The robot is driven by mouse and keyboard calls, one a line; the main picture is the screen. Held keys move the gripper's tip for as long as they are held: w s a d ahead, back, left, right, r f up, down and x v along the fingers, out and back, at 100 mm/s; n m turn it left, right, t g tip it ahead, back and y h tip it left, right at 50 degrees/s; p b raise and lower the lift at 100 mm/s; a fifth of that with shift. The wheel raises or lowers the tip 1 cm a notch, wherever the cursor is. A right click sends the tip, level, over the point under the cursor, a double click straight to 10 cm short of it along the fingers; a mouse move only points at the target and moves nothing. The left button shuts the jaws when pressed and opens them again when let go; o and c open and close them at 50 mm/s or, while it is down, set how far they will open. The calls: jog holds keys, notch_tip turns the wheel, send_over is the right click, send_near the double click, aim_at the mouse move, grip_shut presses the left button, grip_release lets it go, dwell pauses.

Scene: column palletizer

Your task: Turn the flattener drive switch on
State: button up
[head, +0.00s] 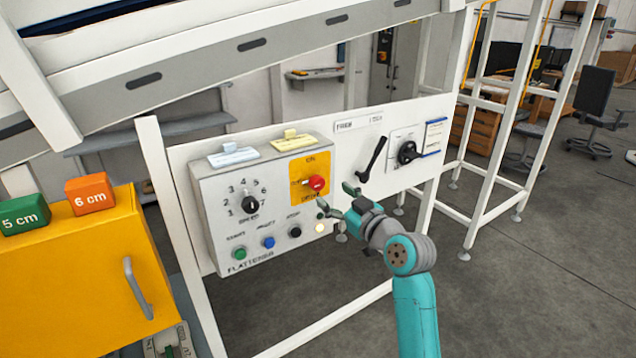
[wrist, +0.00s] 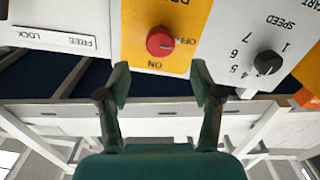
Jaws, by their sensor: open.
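The flattener drive switch is a red knob (head: 316,183) on a yellow plate (head: 323,168), at the upper right of the grey flattener control box (head: 215,190). The knob also shows in the wrist view (wrist: 160,41), where the picture is upside down, with ON below it and OFF to its right. Its pointer seems to lie toward OFF. My gripper (head: 337,197) is open and empty, in front of the box just to the right of and below the knob. In the wrist view my gripper's fingertips (wrist: 160,82) stand apart on either side below the knob, not touching it.
A numbered black speed dial (head: 250,204) and green, blue and black buttons (head: 269,242) share the box. A black lever (head: 373,158) and a black rotary switch (head: 408,152) sit to the right. A yellow cabinet (head: 75,275) stands at left. The floor at right is open.

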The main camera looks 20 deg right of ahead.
aim_at(319, 184)
jog(key=x, duration=0.8)
jog(key=c, duration=1.2)
